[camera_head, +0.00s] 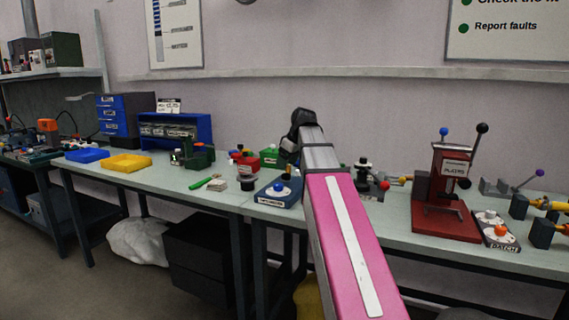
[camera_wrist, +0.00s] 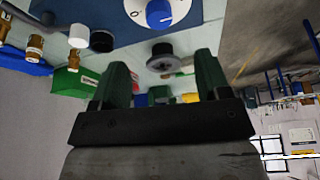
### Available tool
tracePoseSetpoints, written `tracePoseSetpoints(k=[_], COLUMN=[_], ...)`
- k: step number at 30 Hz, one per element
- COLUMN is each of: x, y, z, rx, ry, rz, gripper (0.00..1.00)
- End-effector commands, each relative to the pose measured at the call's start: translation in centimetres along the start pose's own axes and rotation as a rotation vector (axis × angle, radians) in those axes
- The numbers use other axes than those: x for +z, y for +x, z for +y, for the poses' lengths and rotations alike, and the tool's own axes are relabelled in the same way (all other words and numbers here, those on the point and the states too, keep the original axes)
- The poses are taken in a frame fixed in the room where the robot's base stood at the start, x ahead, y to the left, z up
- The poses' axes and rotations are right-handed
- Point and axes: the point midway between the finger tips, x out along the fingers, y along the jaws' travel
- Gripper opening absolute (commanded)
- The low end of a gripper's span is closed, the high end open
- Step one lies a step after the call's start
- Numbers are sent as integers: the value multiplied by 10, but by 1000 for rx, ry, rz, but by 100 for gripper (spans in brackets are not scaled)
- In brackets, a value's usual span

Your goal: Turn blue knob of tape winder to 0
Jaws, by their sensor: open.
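The tape winder (camera_head: 277,194) is a blue box with a label on its front, standing near the front edge of the bench. Its blue knob (camera_head: 279,187) is on top. In the wrist view the blue knob (camera_wrist: 158,14) sits on a white dial at the top edge, partly cut off. A "0" mark shows left of the knob, and a white pointer mark on the knob is not at it. My gripper (camera_wrist: 162,75) is open and empty, its two dark green fingers apart and clear of the knob. In the head view the fingers are hard to make out.
A dark round part (camera_wrist: 160,58) shows between the fingertips in the wrist view. A black cup (camera_head: 247,182) and a green marker (camera_head: 203,182) lie left of the winder. A red press (camera_head: 446,195) stands to the right.

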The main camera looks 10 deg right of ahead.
Motion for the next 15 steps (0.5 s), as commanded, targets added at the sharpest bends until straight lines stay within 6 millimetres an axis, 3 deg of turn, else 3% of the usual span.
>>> tracePoseSetpoints(k=[15], x=[0], y=[73], z=[0], rx=[-2], ry=[3], rz=[-2], gripper=[70])
